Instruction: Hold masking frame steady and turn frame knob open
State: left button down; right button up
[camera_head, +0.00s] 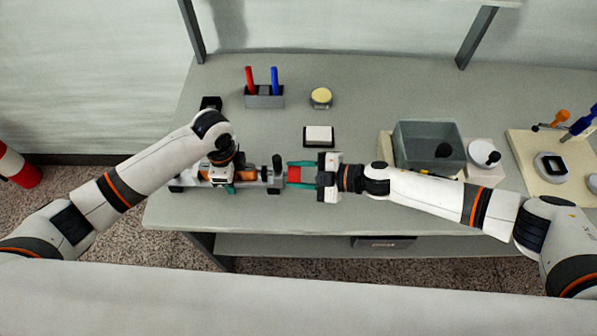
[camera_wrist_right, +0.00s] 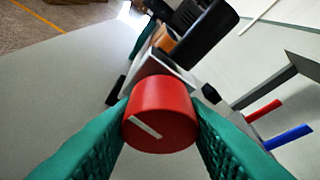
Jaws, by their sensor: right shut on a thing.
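The masking frame (camera_head: 263,174) is a grey device with orange parts near the table's front edge. Its red knob (camera_head: 298,173) points right, towards my right arm. My right gripper (camera_head: 299,173) is shut on the knob from the right. In the right wrist view the knob (camera_wrist_right: 160,115) sits between the teal fingers (camera_wrist_right: 160,130), and a white line marks its face. My left gripper (camera_head: 229,187) reaches down over the left part of the frame. Its wrist hides most of that part, and I cannot tell whether its fingers grip.
A holder (camera_head: 264,98) with a red and a blue marker stands behind the frame. A yellow-topped round pot (camera_head: 321,97) and a white pad (camera_head: 319,136) lie nearby. A grey bin (camera_head: 403,137) stands behind my right arm. A tool board (camera_head: 541,165) is at the right.

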jog(key=shift+n+t+y, duration=0.3)
jog(key=shift+n+t, duration=0.3)
jog(key=shift+n, duration=0.5)
jog(key=o, duration=1)
jog(key=v, duration=1.2)
pick_arm(q)
jog(key=c, duration=0.7)
grip_release()
